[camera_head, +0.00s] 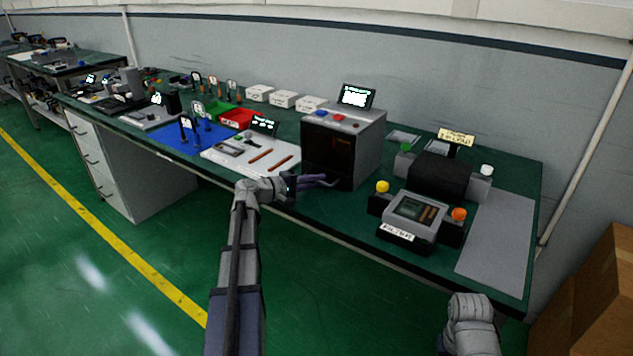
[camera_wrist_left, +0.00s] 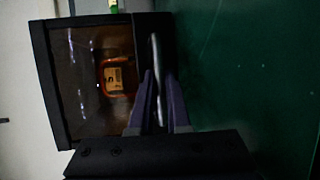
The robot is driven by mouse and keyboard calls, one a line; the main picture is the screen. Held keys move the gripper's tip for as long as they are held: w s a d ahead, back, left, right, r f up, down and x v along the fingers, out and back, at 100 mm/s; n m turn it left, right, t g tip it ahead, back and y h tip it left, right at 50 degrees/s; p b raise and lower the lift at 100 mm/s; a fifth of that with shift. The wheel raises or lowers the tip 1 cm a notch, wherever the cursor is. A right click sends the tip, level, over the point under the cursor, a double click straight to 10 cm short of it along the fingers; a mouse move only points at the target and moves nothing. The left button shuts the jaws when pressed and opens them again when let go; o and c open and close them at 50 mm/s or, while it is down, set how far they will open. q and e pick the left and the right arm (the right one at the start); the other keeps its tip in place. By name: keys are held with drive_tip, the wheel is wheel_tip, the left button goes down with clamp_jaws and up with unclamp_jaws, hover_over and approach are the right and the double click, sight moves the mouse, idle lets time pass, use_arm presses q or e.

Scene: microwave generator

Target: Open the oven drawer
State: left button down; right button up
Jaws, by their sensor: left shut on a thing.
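The oven is a grey box (camera_head: 362,143) with a dark front (camera_head: 326,150), standing on the green workbench. Red and blue buttons sit on its top front edge. My left gripper (camera_head: 328,180) is at the lower front of the oven, shut on its handle. In the left wrist view the pale bar handle (camera_wrist_left: 156,70) runs between the two purple fingers (camera_wrist_left: 158,118). The dark window (camera_wrist_left: 95,80) beside it shows an orange-lit item with a label inside. The front looks closed in the head view. My right arm shows at the lower right, with its fingertips not visible.
A grey device with yellow and orange knobs (camera_head: 413,212) stands right of the oven. A white board with tools (camera_head: 252,155) and a blue mat (camera_head: 190,136) lie to the left. Cardboard boxes (camera_head: 603,295) stand at the right. The floor in front of the bench is clear.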

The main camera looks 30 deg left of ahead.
use_arm(q)
drive_tip(key=shift+s, duration=0.15)
drive_tip(key=s+a, duration=0.1)
drive_tip(key=s, duration=1.4)
drive_tip(key=c, duration=1.2)
unclamp_jaws()
drive_tip(key=shift+a, duration=0.1)
drive_tip(key=shift+o, duration=0.2)
drive_tip(key=p+v, duration=0.1)
drive_tip(key=v, duration=0.6)
drive_tip(key=shift+s+a, duration=0.2)
drive_tip(key=shift+s, duration=0.15)
